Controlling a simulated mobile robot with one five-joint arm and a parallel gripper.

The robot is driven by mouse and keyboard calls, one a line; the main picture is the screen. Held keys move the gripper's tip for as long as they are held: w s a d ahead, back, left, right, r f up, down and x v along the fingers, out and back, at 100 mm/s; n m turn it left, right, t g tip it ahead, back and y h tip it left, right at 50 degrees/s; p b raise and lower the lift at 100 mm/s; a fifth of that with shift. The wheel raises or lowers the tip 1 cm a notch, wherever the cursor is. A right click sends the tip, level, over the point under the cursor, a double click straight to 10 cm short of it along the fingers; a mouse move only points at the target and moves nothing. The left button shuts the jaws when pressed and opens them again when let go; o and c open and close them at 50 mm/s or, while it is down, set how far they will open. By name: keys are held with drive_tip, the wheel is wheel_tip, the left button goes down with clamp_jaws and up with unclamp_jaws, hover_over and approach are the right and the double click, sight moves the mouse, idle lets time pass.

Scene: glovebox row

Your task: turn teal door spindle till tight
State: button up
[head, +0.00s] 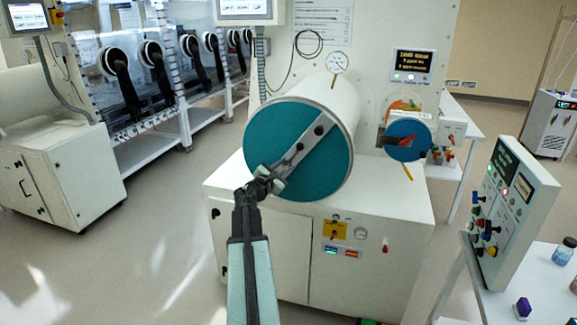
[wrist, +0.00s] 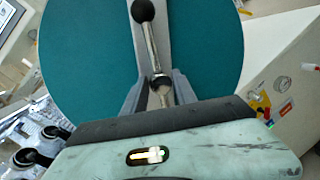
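The teal door (head: 262,130) is the round end of a large white cylinder, and it fills much of the wrist view (wrist: 80,60). A grey bar (head: 285,160) crosses it diagonally, with dark knobs on it. In the wrist view a metal spindle handle (wrist: 150,45) with a black ball end (wrist: 143,10) lies along the bar. My gripper (head: 268,181) is at the lower left part of the bar. In the wrist view its grey fingers (wrist: 161,82) stand either side of the handle's lower end. Whether they press on it is not clear.
A dial gauge (head: 337,62) stands on top of the cylinder. A smaller blue round door (head: 407,139) is to the right. A tilted control panel (head: 507,200) stands on a table at the right. Open floor (head: 150,250) lies at the left.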

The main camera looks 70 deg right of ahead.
drive_tip(key=shift+s+d, duration=0.1)
drive_tip(key=shift+d, duration=0.8)
drive_tip(key=shift+a, duration=0.1)
clamp_jaws()
idle(0.5)
